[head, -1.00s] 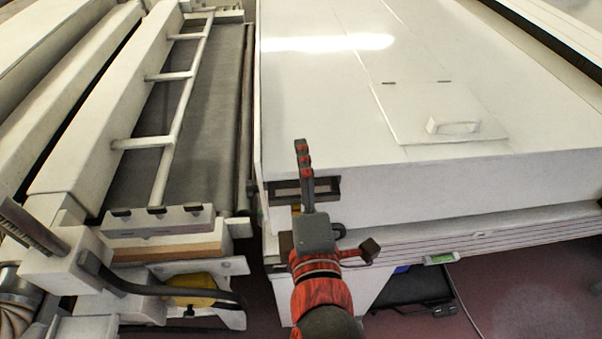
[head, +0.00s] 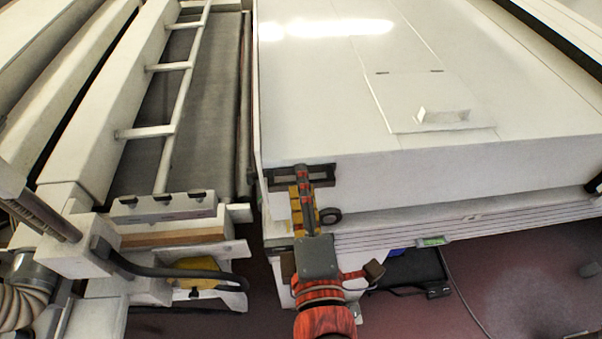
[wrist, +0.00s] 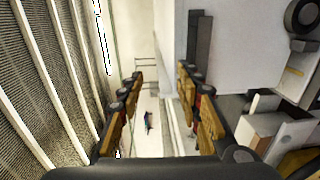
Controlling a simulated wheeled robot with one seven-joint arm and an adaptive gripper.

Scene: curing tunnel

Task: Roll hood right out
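The hood (head: 330,120) is a large white cover at the right in the head view. A dark recessed handle (head: 325,172) sits at the left of its front face. My gripper (head: 304,180) is in front of this handle and covers part of it. In the wrist view my gripper (wrist: 160,85) has its two fingers apart, with nothing held between them. The dark handle (wrist: 200,45) there lies just beyond the right finger, on the white hood face (wrist: 245,40). I cannot tell whether the finger touches it.
A dark conveyor belt (head: 205,120) with a white ladder-like rail (head: 170,140) runs on the left. A small wheel (head: 330,215) sits below the hood's front. A black case (head: 415,270) and a cable lie on the reddish floor (head: 530,280), which is open at the right.

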